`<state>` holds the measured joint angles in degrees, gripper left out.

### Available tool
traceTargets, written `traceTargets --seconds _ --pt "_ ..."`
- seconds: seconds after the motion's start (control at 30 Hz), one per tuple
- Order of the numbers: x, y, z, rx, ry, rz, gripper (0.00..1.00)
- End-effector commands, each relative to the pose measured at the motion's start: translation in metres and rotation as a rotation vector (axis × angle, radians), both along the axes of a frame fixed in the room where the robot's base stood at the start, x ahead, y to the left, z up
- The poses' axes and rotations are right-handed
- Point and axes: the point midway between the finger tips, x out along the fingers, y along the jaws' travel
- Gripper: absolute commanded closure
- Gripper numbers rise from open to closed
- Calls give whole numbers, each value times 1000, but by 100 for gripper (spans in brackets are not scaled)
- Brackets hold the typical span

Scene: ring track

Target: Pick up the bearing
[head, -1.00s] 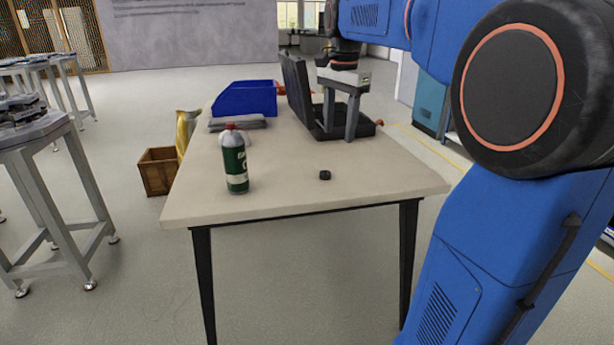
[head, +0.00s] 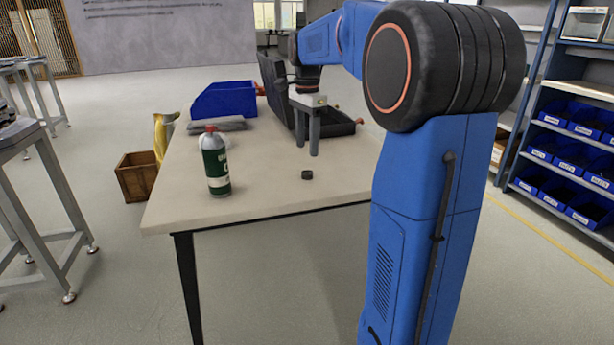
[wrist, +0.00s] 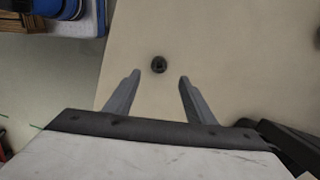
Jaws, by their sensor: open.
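The bearing (head: 307,175) is a small dark ring lying on the table (head: 270,190) near its front edge. In the wrist view the bearing (wrist: 159,64) lies on the bare tabletop, just beyond the fingertips and roughly midway between them. My gripper (head: 307,150) points down over the table, behind the bearing in the head view. In the wrist view the two fingers of my gripper (wrist: 160,78) stand apart with nothing between them.
A green bottle with a red cap (head: 215,162) stands left of the bearing. A blue bin (head: 224,99) and an open black case (head: 340,124) are farther back. A wooden crate (head: 137,178) is on the floor at left. The tabletop around the bearing is clear.

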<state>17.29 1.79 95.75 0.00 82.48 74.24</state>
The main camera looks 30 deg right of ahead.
Motion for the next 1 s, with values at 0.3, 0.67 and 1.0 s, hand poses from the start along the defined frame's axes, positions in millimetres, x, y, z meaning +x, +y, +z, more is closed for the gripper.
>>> traceTargets --seconds 0.3,0.67,1.0 --pt "0 0 -31 0 0 0 50" --pt "-2 1 -71 0 2 1 50" --pt "-2 1 -83 0 0 1 50"
